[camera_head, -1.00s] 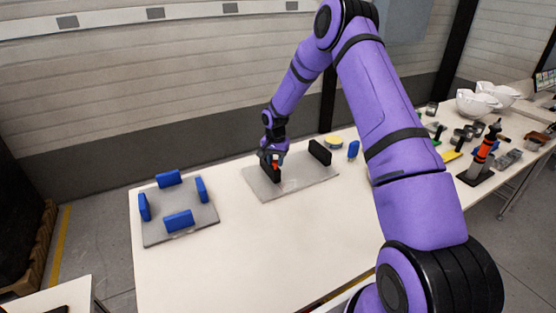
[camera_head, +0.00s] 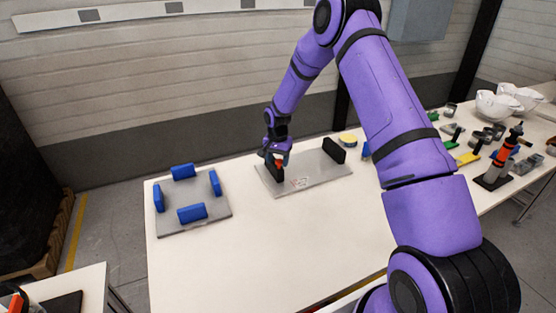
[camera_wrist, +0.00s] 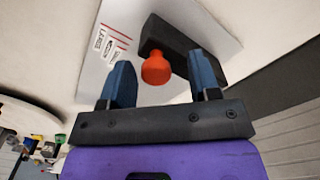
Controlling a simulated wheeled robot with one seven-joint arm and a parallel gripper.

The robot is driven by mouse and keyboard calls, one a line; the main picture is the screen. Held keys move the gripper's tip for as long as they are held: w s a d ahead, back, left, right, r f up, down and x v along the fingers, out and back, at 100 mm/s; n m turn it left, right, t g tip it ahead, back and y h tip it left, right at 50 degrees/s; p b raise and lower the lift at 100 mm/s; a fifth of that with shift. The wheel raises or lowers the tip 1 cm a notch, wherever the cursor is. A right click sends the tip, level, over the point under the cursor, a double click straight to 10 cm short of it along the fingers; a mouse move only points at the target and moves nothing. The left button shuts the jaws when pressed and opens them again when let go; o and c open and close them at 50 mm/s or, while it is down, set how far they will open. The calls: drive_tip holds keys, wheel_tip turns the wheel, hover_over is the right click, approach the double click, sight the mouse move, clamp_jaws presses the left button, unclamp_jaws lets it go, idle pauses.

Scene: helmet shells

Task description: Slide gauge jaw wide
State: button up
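The gauge is a grey plate (camera_head: 318,174) with two upright black jaws. The right jaw (camera_head: 334,150) stands near the plate's right end. The left jaw (camera_head: 275,170) is near the left end and carries a red knob (camera_wrist: 157,66). My gripper (camera_head: 277,157) is at the left jaw, over the knob. In the wrist view, the blue fingers of my gripper (camera_wrist: 163,76) are apart, with the knob between them and visible space on both sides. The jaw (camera_wrist: 177,45) lies just beyond the fingers. A wide gap separates the two jaws.
A second grey plate (camera_head: 212,212) with blue blocks lies to the left. A yellow-topped round item (camera_head: 347,139) sits behind the right jaw. White helmet shells (camera_head: 497,105) and an orange-and-black tool (camera_head: 505,150) stand far right. The table front (camera_head: 270,245) is clear.

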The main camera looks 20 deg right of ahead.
wheel_tip(320, 180, up, 11)
idle(0.6)
drive_tip(key=shift+f, duration=0.1)
drive_tip(key=s+a+r+n+t, duration=0.1)
drive_tip(key=s+a+r+n, duration=0.1)
drive_tip(key=s+r, duration=0.85)
drive_tip(key=s+a+r+n+t, duration=0.15)
drive_tip(key=s+r, duration=0.55)
drive_tip(key=r, duration=0.7)
drive_tip(key=s+a+r+n+t, duration=0.1)
drive_tip(key=s+r+n, duration=0.1)
drive_tip(key=s, duration=1.1)
drive_tip(key=s+r+n+t, duration=0.1)
drive_tip(key=s+r+n, duration=0.1)
drive_tip(key=s, duration=1.2)
drive_tip(key=shift+s+a+r+n+t, duration=0.25)
drive_tip(key=shift+s+a+n+t, duration=0.1)
drive_tip(key=shift+n, duration=0.4)
